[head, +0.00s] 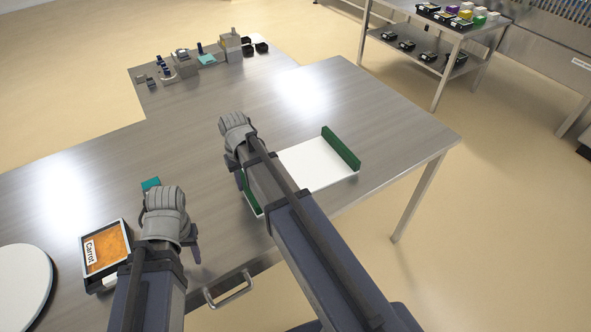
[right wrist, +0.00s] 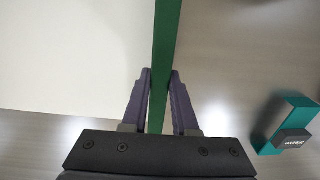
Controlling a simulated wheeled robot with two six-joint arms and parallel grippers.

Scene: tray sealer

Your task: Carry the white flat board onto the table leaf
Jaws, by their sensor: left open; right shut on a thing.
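The white flat board (head: 318,163) has upright green side walls (head: 341,148) and lies flat at the right part of the steel table (head: 395,130). I cannot tell whether it touches the surface. My right gripper (head: 241,178) is shut on the green wall at its left side. In the right wrist view this green wall (right wrist: 165,55) stands between the two fingers, with the white board (right wrist: 70,55) to its left. My right arm hides part of the board. My left gripper (head: 192,245) is open and empty above the table's front, right of the carrot tray. I cannot tell which table part is the leaf.
A black tray labelled Carrot (head: 127,240) and a white round disc (head: 22,290) are at the left. A teal item (head: 150,184) lies behind my left gripper. Small parts (head: 183,65) crowd the far end. A handle (head: 232,290) projects from the front edge.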

